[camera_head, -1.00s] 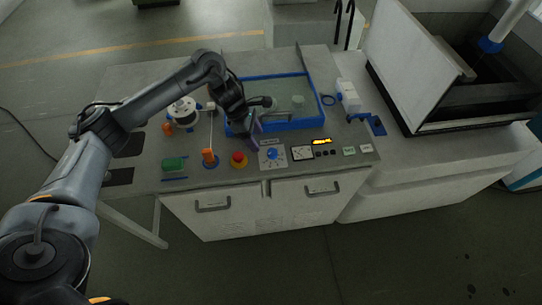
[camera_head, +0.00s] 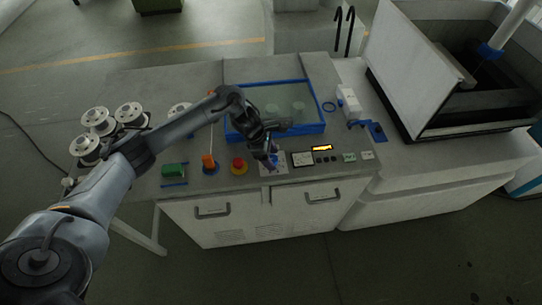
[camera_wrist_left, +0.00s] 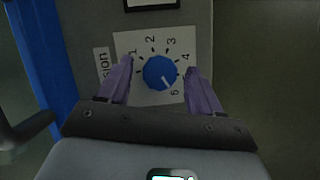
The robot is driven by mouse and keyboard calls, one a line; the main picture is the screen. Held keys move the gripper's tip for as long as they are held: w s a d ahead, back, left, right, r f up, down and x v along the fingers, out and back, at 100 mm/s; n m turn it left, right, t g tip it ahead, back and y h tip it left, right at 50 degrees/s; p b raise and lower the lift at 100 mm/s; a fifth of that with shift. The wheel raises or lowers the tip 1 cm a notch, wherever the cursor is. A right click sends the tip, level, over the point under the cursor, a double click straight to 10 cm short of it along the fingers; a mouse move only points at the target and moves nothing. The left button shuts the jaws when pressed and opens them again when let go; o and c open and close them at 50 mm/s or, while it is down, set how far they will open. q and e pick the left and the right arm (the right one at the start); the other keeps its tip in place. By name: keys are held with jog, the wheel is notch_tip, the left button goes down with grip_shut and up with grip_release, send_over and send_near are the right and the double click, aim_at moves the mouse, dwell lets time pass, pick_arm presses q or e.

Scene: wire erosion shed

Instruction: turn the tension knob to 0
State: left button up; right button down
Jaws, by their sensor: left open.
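The tension knob (camera_wrist_left: 160,72) is round and blue, with a white pointer line aimed down and right, near the 5. It sits on a white dial plate (camera_wrist_left: 146,94) printed with numbers; 1 to 5 are readable and the 0 cannot be made out. My left gripper (camera_wrist_left: 157,66) is open, its two purple fingers on either side of the knob, apparently apart from it. My right gripper is not in view.
A blue-rimmed tray (camera_head: 310,129) lies behind. Several white spools (camera_head: 97,117) stand at left.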

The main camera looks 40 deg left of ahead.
pick_arm(q)
jog(key=shift+f, duration=0.15)
jog(key=shift+c, duration=0.2)
jog(key=c, duration=1)
